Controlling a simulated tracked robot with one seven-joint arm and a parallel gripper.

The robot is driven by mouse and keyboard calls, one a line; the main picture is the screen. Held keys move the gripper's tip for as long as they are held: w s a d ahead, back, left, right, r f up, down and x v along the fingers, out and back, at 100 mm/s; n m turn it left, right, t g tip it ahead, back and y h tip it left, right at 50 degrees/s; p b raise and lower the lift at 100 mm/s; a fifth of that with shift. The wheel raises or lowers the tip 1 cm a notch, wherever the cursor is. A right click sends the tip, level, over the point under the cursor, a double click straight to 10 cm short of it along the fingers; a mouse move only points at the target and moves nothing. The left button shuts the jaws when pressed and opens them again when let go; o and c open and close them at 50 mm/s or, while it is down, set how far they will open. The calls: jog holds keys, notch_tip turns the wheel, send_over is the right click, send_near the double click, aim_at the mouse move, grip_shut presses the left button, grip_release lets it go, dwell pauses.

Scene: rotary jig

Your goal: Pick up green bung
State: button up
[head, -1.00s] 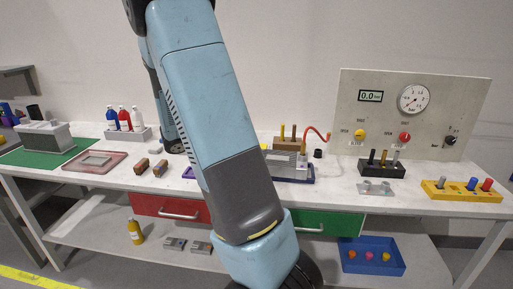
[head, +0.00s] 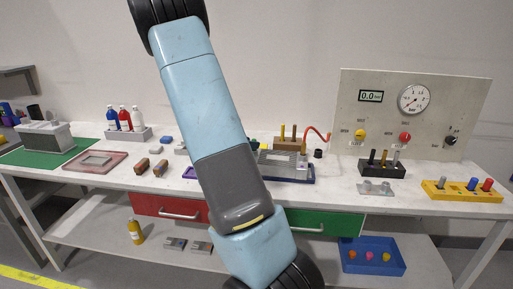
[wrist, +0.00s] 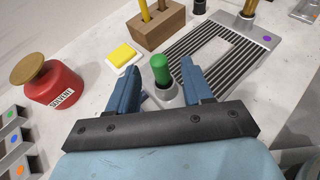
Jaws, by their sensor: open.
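The green bung (wrist: 160,69) stands upright in a small grey holder (wrist: 166,94) on the white bench in the wrist view. My gripper (wrist: 159,72) is open. Its two blue fingers are on either side of the bung, with a visible gap at each side; I see no contact. The lower part of the holder is hidden behind my gripper's dark crossbar.
A red solvent can (wrist: 52,84) with a cork-coloured lid stands left of my gripper. A yellow pad (wrist: 121,54) on a white base and a wooden block (wrist: 157,27) are beyond the bung. A ribbed grey plate (wrist: 262,37) lies close on the right.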

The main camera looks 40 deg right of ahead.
jog(key=shift+x, duration=1.55)
jog(key=shift+c, duration=0.4)
grip_shut()
